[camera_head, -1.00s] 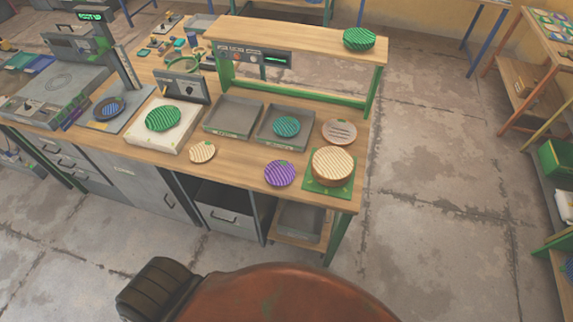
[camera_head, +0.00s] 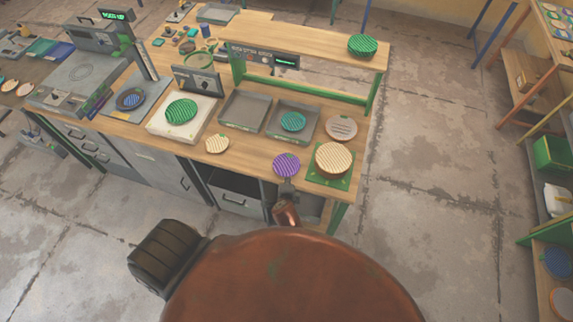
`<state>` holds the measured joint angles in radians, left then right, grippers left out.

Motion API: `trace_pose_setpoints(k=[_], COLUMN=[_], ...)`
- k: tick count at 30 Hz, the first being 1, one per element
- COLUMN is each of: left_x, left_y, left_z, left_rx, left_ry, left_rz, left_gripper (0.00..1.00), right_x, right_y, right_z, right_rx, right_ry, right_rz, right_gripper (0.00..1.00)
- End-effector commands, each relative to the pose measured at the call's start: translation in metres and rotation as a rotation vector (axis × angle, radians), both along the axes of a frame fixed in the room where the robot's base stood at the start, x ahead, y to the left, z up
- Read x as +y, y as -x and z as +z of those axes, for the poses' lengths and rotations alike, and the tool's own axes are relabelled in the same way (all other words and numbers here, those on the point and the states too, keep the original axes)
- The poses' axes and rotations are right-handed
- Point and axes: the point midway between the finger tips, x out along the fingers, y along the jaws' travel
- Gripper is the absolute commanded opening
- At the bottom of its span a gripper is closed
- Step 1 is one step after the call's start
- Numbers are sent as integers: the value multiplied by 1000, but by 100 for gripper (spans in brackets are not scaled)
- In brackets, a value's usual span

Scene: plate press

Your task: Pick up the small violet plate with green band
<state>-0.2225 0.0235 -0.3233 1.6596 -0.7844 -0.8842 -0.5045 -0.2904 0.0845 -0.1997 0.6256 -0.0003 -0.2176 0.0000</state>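The small violet plate (camera_head: 286,165) with pale stripes lies near the front edge of the wooden workbench. A little green shows at its far rim. My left gripper (camera_head: 288,184) is at the near edge of this plate, with its copper-coloured arm link behind it. The gripper is dark and small, and I cannot tell whether its fingers are apart or touch the plate. My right gripper is out of view.
A cream plate (camera_head: 334,158) sits on a green mat (camera_head: 345,182) just right of the violet plate. A small cream plate (camera_head: 217,143) lies to the left. Grey trays (camera_head: 243,111) are behind, one holding a teal plate (camera_head: 293,121). A grey-brown plate (camera_head: 341,127) is at the back right.

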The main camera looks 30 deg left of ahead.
Motion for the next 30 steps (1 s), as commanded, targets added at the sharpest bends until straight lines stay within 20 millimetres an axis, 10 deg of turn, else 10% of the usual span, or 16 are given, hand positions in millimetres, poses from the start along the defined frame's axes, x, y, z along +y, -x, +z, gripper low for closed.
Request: trace_pose_setpoints(k=[30], left_x=[25], left_y=[-40], left_z=[-39], left_rx=[0], left_ry=[4], left_rz=[0], left_gripper=[0], right_x=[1], right_y=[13], right_z=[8], right_rx=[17], right_ry=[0], right_rz=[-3], right_gripper=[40])
